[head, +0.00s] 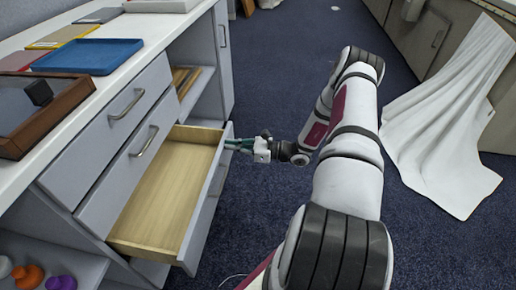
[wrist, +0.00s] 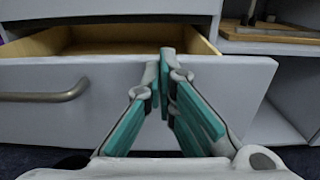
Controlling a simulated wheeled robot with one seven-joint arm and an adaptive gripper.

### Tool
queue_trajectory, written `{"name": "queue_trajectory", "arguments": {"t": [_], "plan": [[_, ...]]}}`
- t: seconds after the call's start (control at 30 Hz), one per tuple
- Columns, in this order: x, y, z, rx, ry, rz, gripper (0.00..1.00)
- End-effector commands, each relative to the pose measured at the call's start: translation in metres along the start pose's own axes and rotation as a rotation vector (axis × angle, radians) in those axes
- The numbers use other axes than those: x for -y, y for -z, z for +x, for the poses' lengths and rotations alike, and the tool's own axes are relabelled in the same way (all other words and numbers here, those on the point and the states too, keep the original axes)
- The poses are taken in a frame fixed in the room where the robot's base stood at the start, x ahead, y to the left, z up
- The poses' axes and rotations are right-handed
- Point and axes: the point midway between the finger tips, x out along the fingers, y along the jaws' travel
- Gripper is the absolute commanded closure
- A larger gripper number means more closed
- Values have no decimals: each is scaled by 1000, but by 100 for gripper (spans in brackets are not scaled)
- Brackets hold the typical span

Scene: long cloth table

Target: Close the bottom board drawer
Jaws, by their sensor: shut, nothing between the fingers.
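The bottom drawer (head: 160,196) is pulled out of the white cabinet, with its empty wooden inside showing. In the wrist view its grey front (wrist: 230,88) spans the picture, with a bar handle (wrist: 45,96) at the left. My gripper (head: 236,145) is at the far end of the drawer front, on its outer side. In the wrist view my gripper (wrist: 165,60) has its teal fingertips together, with nothing between them. The tips are at the upper edge of the front, right of the handle. I cannot tell whether they touch it.
Two drawers above, with handles (head: 127,103) and (head: 145,141), are shut. The counter carries a blue tray (head: 88,55) and a brown wooden box (head: 40,112). Open shelves (head: 201,97) adjoin the drawer. A white cloth (head: 440,125) hangs to the floor at the right. Blue carpet (head: 275,50) is clear beyond my arm.

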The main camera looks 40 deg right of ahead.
Motion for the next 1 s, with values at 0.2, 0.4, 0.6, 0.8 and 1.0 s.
{"name": "queue_trajectory", "arguments": {"t": [0.2, 0.4, 0.6, 0.8, 1.0], "plan": [[-2, 1, 80, 2, -5, 1, 100], [-1, 1, 139, 2, -2, 0, 100], [0, 1, 179, 0, -1, -1, 100], [0, 1, 200, -1, 0, -1, 100], [0, 0, 206, 0, 1, -1, 100]]}}
